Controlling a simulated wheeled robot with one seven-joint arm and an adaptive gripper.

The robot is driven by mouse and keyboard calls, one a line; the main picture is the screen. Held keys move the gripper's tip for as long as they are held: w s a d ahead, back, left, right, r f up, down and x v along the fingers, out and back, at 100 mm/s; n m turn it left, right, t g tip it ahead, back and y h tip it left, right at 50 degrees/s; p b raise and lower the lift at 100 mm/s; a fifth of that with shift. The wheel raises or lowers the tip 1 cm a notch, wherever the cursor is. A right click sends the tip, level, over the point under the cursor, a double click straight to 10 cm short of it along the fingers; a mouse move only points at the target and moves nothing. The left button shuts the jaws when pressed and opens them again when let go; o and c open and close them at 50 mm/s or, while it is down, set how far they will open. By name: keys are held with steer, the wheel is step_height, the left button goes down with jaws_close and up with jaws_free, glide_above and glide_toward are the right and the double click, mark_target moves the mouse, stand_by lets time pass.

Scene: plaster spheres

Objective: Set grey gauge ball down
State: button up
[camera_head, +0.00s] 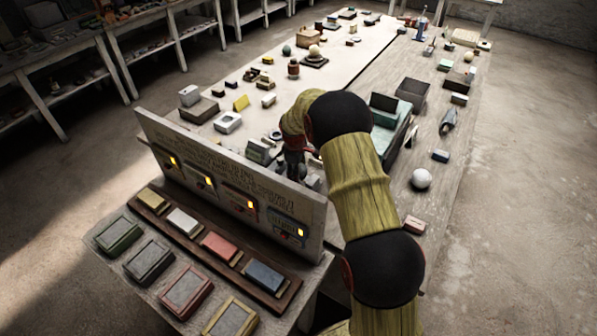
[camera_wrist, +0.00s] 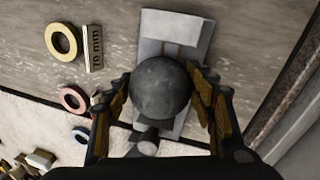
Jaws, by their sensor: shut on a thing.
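The grey gauge ball (camera_wrist: 160,87) is dark, round and matte, and it sits between the two fingers of my gripper (camera_wrist: 163,84) in the wrist view. The fingers press on its left and right sides. A pale grey block or stand (camera_wrist: 178,27) lies behind the ball in that view; I cannot tell whether the ball touches it. In the head view my gripper (camera_head: 294,163) is low over the table behind the upright panel, and the ball is hidden there by my arm and the panel.
The upright panel (camera_head: 235,190) with small lit lamps stands close in front of my gripper. The wrist view shows a yellow ring (camera_wrist: 51,47), a marked block (camera_wrist: 93,48), a pink ring (camera_wrist: 63,99) and a blue ring (camera_wrist: 79,139). A white ball (camera_head: 421,179) lies to the right.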

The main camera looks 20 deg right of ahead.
steer(key=shift+w+f+b, duration=0.1)
steer(key=shift+f+b, duration=0.25)
steer(key=shift+f, duration=0.45)
steer(key=o, duration=1.8)
steer(key=shift+o, duration=0.2)
steer(key=shift+f, duration=0.1)
steer(key=shift+r+p, duration=1.25)
steer(key=shift+r, duration=0.85)
